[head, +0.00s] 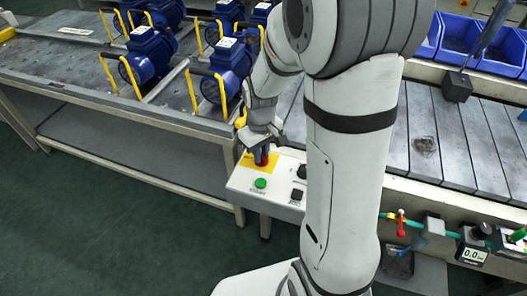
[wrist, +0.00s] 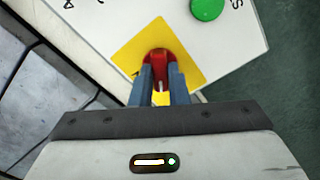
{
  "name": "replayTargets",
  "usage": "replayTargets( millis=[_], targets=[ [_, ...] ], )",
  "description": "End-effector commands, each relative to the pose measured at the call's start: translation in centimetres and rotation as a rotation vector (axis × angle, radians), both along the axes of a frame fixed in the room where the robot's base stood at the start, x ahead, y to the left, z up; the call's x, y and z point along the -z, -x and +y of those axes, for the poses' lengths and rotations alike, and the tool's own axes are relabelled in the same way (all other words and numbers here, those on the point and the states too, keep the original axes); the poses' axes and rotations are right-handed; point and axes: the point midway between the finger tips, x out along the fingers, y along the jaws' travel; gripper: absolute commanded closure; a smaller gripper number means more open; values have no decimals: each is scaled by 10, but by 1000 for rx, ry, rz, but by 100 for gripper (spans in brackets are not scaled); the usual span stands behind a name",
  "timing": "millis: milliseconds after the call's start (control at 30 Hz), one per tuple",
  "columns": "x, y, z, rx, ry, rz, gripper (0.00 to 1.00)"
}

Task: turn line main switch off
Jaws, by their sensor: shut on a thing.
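A white control panel (head: 240,181) stands at the front edge of the line, with a yellow square plate (wrist: 188,50) on it. A red knob (wrist: 160,55) sits in the middle of the plate, and it also shows in the head view (head: 262,160). My gripper (wrist: 162,84) is over the plate, with its two blue-grey fingers shut on the red knob from either side. In the head view my gripper (head: 262,150) points down at the knob. The fingers hide part of the knob, and I cannot read its position.
A green button (head: 260,183) is beside the yellow plate, and it also shows in the wrist view (wrist: 207,8). Black controls (head: 297,194) are on the panel's right. Blue pumps (head: 152,55) stand on the bench at left. My arm hides part of the conveyor (head: 440,135).

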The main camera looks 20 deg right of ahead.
Motion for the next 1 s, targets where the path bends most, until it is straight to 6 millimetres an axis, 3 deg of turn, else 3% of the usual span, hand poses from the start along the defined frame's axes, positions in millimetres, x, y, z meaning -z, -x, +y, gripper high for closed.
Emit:
replayTargets(
  millis=[500,1000],
  targets=[
    [3,5,0,-430,-3,16,100],
    [3,5,-1,-587,-4,17,100]
  ],
)
